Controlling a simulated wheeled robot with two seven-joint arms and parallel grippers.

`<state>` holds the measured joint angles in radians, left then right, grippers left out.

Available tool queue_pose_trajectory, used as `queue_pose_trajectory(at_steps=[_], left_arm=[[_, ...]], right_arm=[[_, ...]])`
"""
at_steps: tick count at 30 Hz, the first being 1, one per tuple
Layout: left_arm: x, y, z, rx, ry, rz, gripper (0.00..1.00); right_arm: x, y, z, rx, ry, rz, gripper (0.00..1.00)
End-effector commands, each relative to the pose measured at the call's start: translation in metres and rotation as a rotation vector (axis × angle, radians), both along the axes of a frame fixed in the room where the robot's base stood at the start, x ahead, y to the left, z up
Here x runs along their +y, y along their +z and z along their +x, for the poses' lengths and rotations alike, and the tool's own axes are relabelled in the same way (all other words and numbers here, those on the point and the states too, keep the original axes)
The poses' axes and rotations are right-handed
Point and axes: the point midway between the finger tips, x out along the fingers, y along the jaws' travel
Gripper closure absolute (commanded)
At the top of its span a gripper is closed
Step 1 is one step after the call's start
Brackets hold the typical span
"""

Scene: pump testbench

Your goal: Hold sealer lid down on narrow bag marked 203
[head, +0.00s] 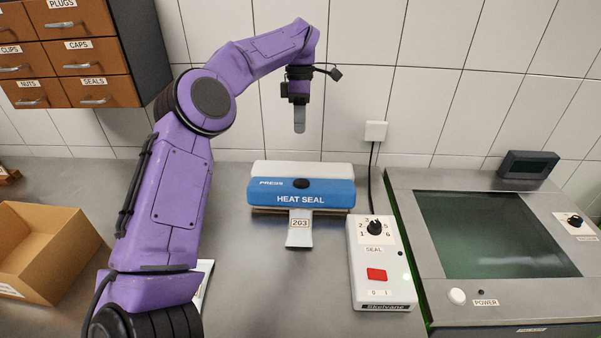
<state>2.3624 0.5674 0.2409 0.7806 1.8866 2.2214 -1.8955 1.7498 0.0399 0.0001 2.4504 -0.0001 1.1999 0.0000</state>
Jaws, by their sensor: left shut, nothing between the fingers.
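The heat sealer (301,187) stands on the metal bench in the middle of the view. Its blue lid (325,199) reads PRESS and HEAT SEAL and has a dark round pad in the middle. A narrow bag marked 203 (299,239) sticks out from under the front edge of the lid toward me; its far end is hidden. I cannot tell whether the lid is fully down. My left gripper (299,128) is shut and empty, pointing down above and behind the lid, clear of it. My right gripper is not in view.
The control box (381,262), with a SEAL dial and red switch, stands right of the sealer, its cord running to a wall socket (376,131). A glass-topped machine (497,234) fills the right. An open cardboard box (38,250) is at left, drawers (94,58) above.

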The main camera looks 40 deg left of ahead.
Motion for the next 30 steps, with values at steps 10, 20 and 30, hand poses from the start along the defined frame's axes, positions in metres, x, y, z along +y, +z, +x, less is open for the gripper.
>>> queue_pose_trajectory(at_steps=[10,20,30], left_arm=[[-0.005,-0.041,-0.008,0.004,0.001,-0.002,1.0],[-0.015,-0.106,-0.02,0.003,0.003,-0.001,1.0],[-0.018,-0.136,-0.025,0.0,0.005,0.0,1.0]], right_arm=[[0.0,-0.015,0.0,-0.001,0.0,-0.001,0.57],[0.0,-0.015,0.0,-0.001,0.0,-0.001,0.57],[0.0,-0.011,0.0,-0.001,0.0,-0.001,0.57]])
